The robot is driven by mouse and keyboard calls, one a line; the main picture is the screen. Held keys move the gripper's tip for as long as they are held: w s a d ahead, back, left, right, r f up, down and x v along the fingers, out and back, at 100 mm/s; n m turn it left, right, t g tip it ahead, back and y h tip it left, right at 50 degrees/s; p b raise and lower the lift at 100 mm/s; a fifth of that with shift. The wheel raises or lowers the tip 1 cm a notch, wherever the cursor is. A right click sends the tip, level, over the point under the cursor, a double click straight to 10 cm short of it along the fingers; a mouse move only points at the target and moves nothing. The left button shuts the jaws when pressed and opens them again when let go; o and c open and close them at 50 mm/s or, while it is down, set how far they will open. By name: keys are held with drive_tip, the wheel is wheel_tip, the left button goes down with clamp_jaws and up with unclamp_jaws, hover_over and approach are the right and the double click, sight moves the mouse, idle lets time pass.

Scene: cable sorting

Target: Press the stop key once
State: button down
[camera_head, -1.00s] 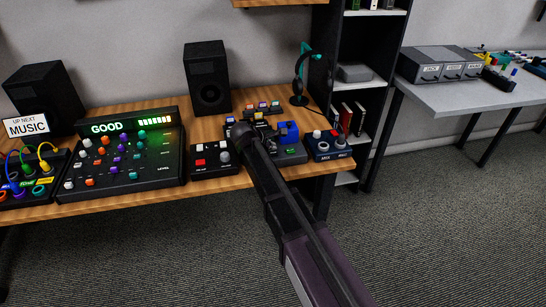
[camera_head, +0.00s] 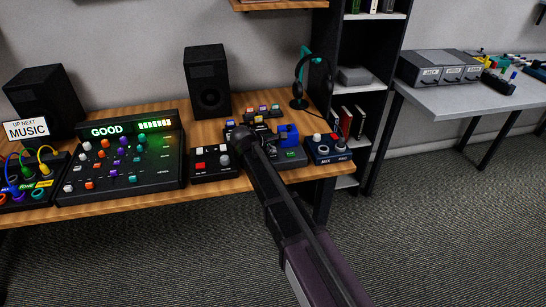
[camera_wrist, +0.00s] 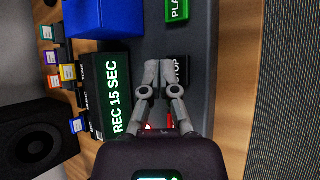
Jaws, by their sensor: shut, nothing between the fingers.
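The stop key (camera_wrist: 182,72) is dark with white lettering in the wrist view. My gripper (camera_wrist: 158,66) is shut and empty, with its fingertips beside and partly over the key's left part. I cannot tell whether they touch it. The green play key (camera_wrist: 177,10) lies further up on the same recorder. The recorder's display (camera_wrist: 112,95) reads REC 15 SEC. In the head view my gripper (camera_head: 240,133) is at the recorder (camera_head: 290,153), and my arm hides the key.
A blue block (camera_wrist: 105,17) stands on the recorder beside the display. A small panel with red and white keys (camera_head: 213,162) is to the left, and a blue knob box (camera_head: 330,148) to the right. Small coloured cartridges (camera_head: 263,108) and a speaker (camera_head: 208,80) are behind.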

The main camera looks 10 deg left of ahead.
sight(272, 157)
drive_tip(key=shift+f, duration=0.2)
idle(0.5)
drive_tip(key=shift+f+b, duration=0.25)
drive_tip(key=shift+b, duration=0.2)
drive_tip(key=shift+f+b, duration=0.35)
idle(0.8)
drive_tip(key=shift+r, duration=0.2)
drive_tip(key=shift+r+p, duration=0.65)
drive_tip(key=shift+p, duration=0.2)
drive_tip(key=shift+r, duration=0.1)
drive_tip(key=shift+r+p, duration=2.4)
drive_tip(key=shift+p, duration=0.1)
